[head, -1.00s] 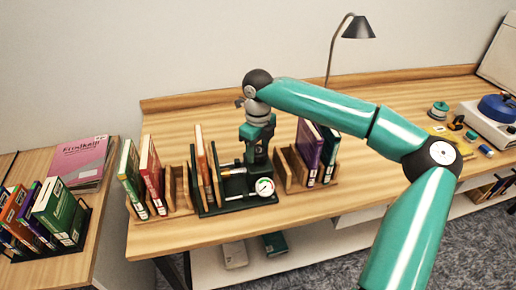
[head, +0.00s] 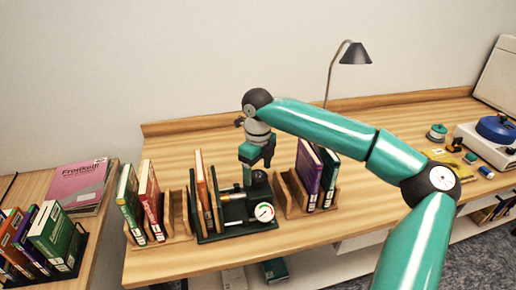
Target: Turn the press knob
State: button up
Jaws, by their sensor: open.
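The press (head: 234,226) is a dark green device on the desk, with a white round gauge (head: 264,212) on its front. An orange book (head: 202,188) stands upright in its left part. The gap between the fingers and the post is too small to judge.
Wooden bookends with books stand close on both sides: red and green books (head: 150,196) left, purple and green books (head: 309,174) right. A black lamp (head: 354,54) stands behind.

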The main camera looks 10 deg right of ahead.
aim_at(257, 175)
notch_tip(257, 175, up, 12)
dwell(0.3)
jog(key=shift+a+f, duration=0.1)
jog(key=shift+f, duration=0.05)
